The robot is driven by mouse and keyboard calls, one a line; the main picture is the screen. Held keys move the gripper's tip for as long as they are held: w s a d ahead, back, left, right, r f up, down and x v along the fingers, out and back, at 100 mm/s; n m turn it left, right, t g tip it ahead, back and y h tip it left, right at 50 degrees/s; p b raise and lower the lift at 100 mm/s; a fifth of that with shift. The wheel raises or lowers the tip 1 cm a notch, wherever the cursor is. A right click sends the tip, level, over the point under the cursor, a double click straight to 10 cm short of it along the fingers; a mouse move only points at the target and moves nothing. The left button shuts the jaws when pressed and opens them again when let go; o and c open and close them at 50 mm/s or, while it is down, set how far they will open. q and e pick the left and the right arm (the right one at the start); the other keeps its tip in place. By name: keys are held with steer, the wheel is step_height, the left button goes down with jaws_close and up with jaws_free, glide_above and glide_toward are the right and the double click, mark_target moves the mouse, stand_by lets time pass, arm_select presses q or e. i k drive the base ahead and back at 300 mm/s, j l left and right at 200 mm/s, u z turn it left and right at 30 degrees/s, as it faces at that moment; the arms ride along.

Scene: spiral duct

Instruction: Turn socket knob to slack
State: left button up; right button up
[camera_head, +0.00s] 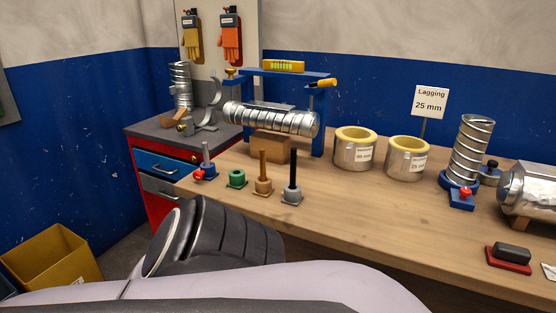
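A blue socket (458,182) stands on the right part of the bench, with a shiny spiral duct (471,149) upright in it. A red knob (466,192) sits on a blue block at the socket's front. A second small blue fixture (207,168) with a red knob (198,174) and a grey peg stands at the bench's left end. I cannot tell from this view whether either knob is tight or slack. One of my arms fills the lower foreground, but neither gripper shows.
A blue stand (318,126) holds a horizontal spiral duct (275,120). Between it and the right socket stand two lagging rings (355,149). Several pegs and a green ring (237,178) line the left front. A red-based block (509,258) lies front right. The middle front is clear.

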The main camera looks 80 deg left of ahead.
mark_target(197, 175)
steer(key=k+j, duration=0.2)
steer(key=j, duration=0.2)
steer(key=k+j, duration=0.2)
steer(key=j, duration=0.2)
steer(key=k+j, duration=0.2)
steer(key=j, duration=0.2)
steer(key=k+j, duration=0.2)
steer(key=j, duration=0.2)
steer(key=k+j, duration=0.2)
steer(key=j, duration=0.2)
steer(key=k+j, duration=0.2)
steer(key=j, duration=0.25)
steer(key=k+j, duration=0.2)
steer(key=j, duration=0.2)
